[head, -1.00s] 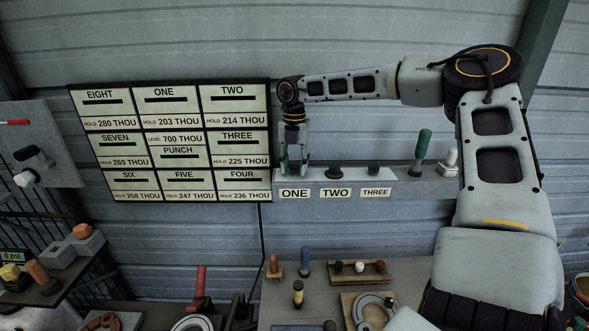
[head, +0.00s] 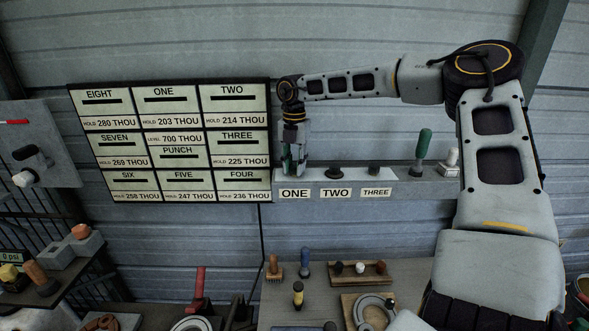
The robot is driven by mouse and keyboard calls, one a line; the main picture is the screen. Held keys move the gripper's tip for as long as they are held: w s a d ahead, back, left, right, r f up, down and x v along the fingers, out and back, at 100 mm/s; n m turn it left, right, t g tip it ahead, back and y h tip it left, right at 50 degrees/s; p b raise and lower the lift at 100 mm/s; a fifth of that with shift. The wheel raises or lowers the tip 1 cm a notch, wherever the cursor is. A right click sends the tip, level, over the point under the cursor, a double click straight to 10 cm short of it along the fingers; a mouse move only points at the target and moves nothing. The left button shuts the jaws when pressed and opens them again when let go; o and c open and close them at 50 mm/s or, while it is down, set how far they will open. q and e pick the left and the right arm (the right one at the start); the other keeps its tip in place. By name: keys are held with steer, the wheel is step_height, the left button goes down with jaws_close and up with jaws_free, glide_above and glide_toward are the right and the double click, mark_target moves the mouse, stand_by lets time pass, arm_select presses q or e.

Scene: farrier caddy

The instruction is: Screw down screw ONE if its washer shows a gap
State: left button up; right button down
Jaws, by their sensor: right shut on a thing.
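My right gripper (head: 294,165) points straight down at the left end of a grey wall ledge (head: 405,188). It is shut on screw ONE, above the label ONE (head: 295,194). The fingers hide the screw and its washer, so I cannot tell whether a gap shows there. Dark-headed screw TWO (head: 335,172) stands above the label TWO (head: 336,193). A smaller dark screw THREE (head: 374,169) stands above the label THREE (head: 376,192). My left gripper is out of view.
A green-handled tool (head: 422,143) and a white-topped object (head: 450,158) stand on the ledge to the right. A label board (head: 170,141) hangs close on the left. Below, a bench (head: 335,288) carries small coloured-handled tools and a wooden rack (head: 361,270).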

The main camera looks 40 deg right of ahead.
steer(key=m+b, duration=0.2)
steer(key=m, duration=0.2)
steer(key=shift+f, duration=0.1)
steer(key=shift+m+b, duration=0.5)
steer(key=shift+m, duration=0.8)
steer(key=shift+f+m+b, duration=0.1)
steer(key=shift+m+b, duration=0.25)
steer(key=shift+m, duration=0.25)
steer(key=m+b, duration=0.1)
steer(key=m, duration=0.2)
steer(key=shift+s+m+b, duration=0.1)
steer(key=shift+m+b, duration=0.6)
steer(key=shift+m, duration=1.1)
